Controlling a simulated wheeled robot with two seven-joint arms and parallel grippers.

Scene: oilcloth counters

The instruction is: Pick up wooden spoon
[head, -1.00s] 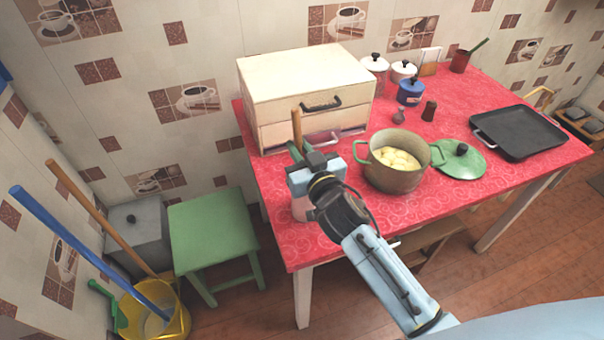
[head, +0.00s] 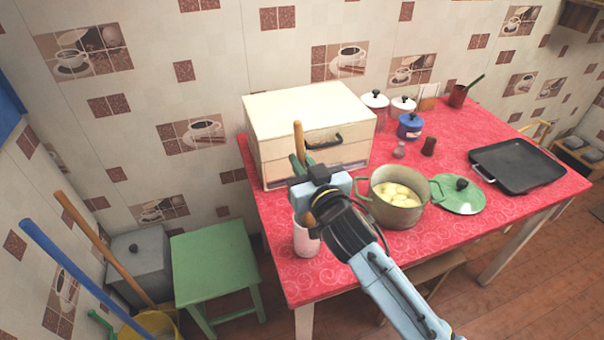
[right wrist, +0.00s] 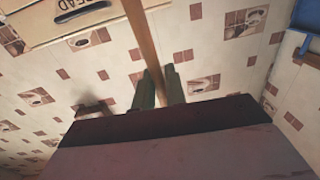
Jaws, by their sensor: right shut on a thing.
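The wooden spoon (head: 298,140) stands roughly upright in my right gripper (head: 304,168), its light brown handle rising above the fingers. In the right wrist view, the spoon's handle (right wrist: 144,40) runs between the two green fingertips of my right gripper (right wrist: 160,88), which are shut on it. A small brown part shows below the gripper, at the rim of a white cup (head: 306,242). I cannot tell whether the spoon's lower end is inside the cup or just above it. My left gripper is not in view.
The cream bread box (head: 270,115) stands just behind the gripper. A green pot (head: 400,213) of potatoes is close on the right, with its lid (head: 461,196) beside it. Jars and a black pan (head: 518,167) stand farther right. A green stool (head: 216,270) is left of the red table.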

